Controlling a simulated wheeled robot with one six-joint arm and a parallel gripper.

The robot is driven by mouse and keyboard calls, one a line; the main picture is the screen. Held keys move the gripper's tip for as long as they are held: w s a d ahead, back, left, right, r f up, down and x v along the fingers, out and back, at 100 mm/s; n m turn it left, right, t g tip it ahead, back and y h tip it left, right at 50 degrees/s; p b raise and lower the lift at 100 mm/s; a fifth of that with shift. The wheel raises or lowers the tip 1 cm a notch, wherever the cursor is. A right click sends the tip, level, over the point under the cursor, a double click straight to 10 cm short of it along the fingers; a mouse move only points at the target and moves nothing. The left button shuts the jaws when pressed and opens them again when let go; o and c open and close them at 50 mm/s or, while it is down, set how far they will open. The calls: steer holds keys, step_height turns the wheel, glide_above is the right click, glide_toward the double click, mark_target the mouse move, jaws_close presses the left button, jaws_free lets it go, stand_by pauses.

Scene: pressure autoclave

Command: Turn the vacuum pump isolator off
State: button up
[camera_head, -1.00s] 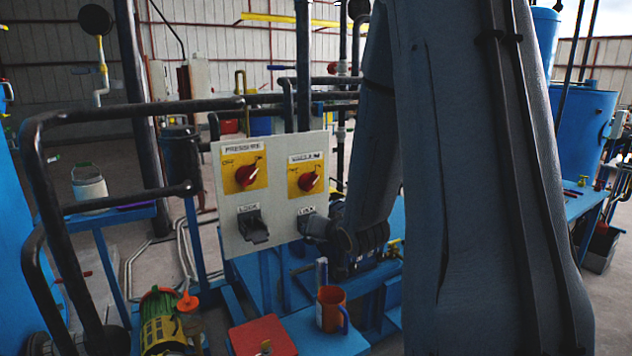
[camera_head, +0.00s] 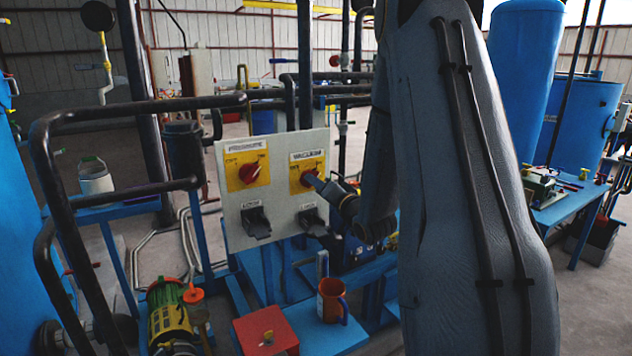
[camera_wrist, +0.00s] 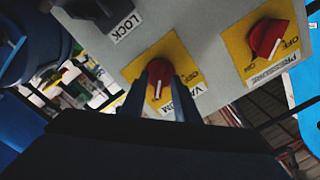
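The vacuum isolator is a red knob on a yellow plate (camera_head: 301,163), on the right of the grey panel (camera_head: 271,215), under a label reading VACUUM. In the wrist view its red knob (camera_wrist: 160,72) shows between the fingers of my gripper (camera_wrist: 156,98), with its white pointer line visible. In the head view my gripper (camera_head: 314,181) is at this knob from the right and hides part of it. The fingers stand apart on either side of the knob; contact is not clear. The pressure isolator's red knob (camera_head: 249,172) is to the left, and also shows in the wrist view (camera_wrist: 266,38).
Black lock boxes (camera_head: 256,222) stick out below both knobs. A dark handrail (camera_head: 120,190) stands left of the panel. An orange mug (camera_head: 331,300) and a red box (camera_head: 266,332) sit low in front. A blue table (camera_head: 570,205) stands at the right.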

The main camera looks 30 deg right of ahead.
steer(key=shift+w, duration=0.55)
jaws_close()
